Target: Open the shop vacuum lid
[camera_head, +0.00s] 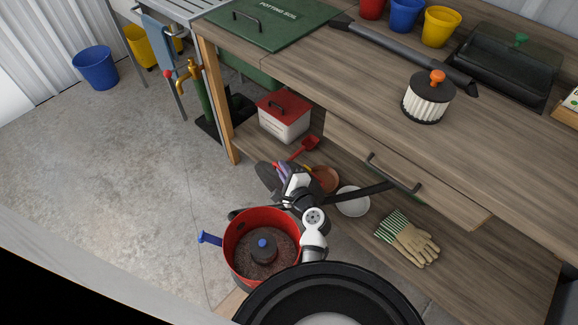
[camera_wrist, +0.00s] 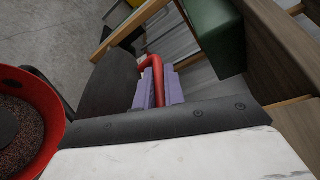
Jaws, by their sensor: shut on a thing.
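The shop vacuum is a red drum (camera_head: 232,232) on the floor, with a blue latch (camera_head: 208,238) on its left. Its top is uncovered, showing brown debris and a dark filter with a blue cap (camera_head: 262,246). Its dark lid (camera_head: 266,179) stands raised and steeply tilted at the drum's far side. In the wrist view the lid (camera_wrist: 108,85) is left of my gripper, and the drum (camera_wrist: 50,98) is at the left edge. My gripper (camera_head: 281,170) is shut on the lid's red handle (camera_wrist: 157,68), its purple fingers (camera_wrist: 157,90) around it. The hinge is mostly hidden.
The wooden workbench (camera_head: 400,160) and its lower shelf are close on the right. The shelf holds a white box with a red lid (camera_head: 284,120), a red scoop (camera_head: 304,147), a white plate (camera_head: 352,201) and gloves (camera_head: 408,238). The concrete floor (camera_head: 110,170) at left is clear.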

